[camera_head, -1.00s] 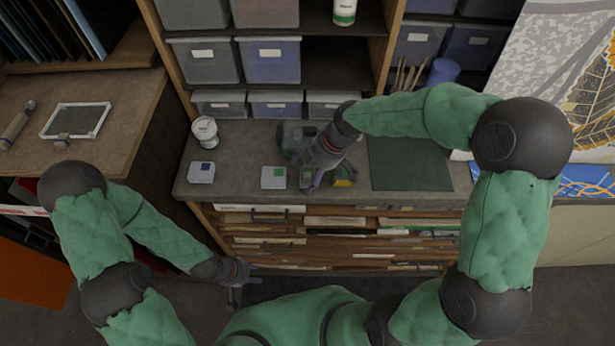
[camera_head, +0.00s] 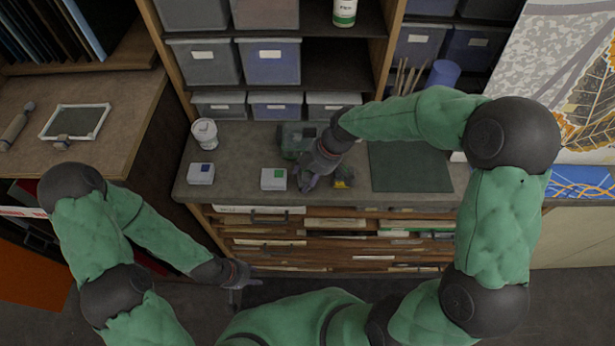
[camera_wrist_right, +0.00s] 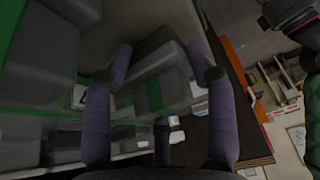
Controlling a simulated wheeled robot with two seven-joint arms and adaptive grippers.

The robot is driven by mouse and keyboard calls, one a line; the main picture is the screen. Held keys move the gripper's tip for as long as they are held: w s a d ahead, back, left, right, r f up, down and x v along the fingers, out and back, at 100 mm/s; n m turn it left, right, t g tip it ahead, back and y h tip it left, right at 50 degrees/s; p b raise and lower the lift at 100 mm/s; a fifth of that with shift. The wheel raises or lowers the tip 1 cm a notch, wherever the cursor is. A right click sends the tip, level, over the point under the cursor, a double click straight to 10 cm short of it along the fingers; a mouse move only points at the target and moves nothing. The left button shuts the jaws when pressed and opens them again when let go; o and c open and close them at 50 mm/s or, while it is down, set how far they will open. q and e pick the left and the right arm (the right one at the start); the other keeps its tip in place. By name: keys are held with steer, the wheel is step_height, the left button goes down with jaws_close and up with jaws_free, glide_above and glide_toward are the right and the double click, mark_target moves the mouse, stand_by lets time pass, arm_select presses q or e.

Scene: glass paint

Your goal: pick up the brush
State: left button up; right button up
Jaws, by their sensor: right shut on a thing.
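My right gripper (camera_head: 308,180) is low over the front of the grey counter, between a white block with a green top patch (camera_head: 274,179) and a small dark and yellow thing (camera_head: 344,177). In the right wrist view its fingers (camera_wrist_right: 161,75) stand either side of a grey block with a green stripe (camera_wrist_right: 158,92). I cannot tell whether they touch this block. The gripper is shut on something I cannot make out. I cannot pick out the brush at the gripper. My left gripper (camera_head: 237,284) hangs low before the drawers, its fingers unclear.
A white tub (camera_head: 204,132) and a blue-patched white block (camera_head: 201,173) stand at the counter's left. A dark green machine (camera_head: 292,139) is behind my right gripper. A dark green mat (camera_head: 411,166) lies clear to the right. Thin sticks (camera_head: 405,79) stand behind.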

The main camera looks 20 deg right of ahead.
steer(key=shift+s, duration=0.1)
steer(key=shift+r, duration=0.35)
step_height(320, 180, up, 2)
steer(key=shift+r, duration=0.1)
steer(key=s+a+r+p, duration=0.2)
steer(key=a+r, duration=0.8)
steer(key=a, duration=0.3)
steer(key=shift+s+a, duration=0.25)
steer(key=shift+a, duration=0.15)
steer(key=shift+o, duration=1.1)
steer(key=shift+c, duration=0.3)
